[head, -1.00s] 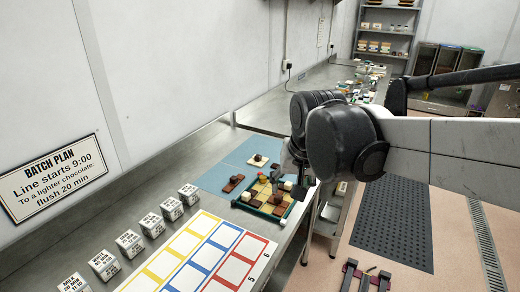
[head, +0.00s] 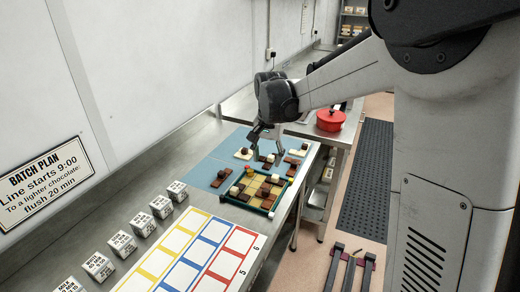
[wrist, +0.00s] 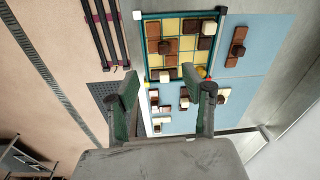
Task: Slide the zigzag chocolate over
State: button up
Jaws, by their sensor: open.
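A tray with a dark green rim (head: 291,193) and yellow cells sits on the blue mat, partly filled with brown, dark and white chocolates; its rim also shows in the wrist view (wrist: 145,45). A brown piece with a dark knob (wrist: 237,47) lies beside the tray. I cannot tell which piece is the zigzag one.
A red pot (head: 330,120) stands on the counter behind. White labelled blocks (head: 142,224) line the wall side. A card with yellow, blue and red grids (head: 200,250) lies in front. The blue mat (head: 205,172) has bare room left of the tray.

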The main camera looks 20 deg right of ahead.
aim_at(266, 190)
jog(key=w+d+f+m+g+p, duration=0.1)
jog(key=w+f, duration=0.3)
jog(key=shift+w, duration=0.15)
jog(key=shift+d+f, duration=0.1)
notch_tip(266, 190, down, 14)
jog(key=shift+r+p, duration=0.15)
jog(key=shift+p, duration=0.85)
jog(key=shift+c, duration=0.2)
grip_shut()
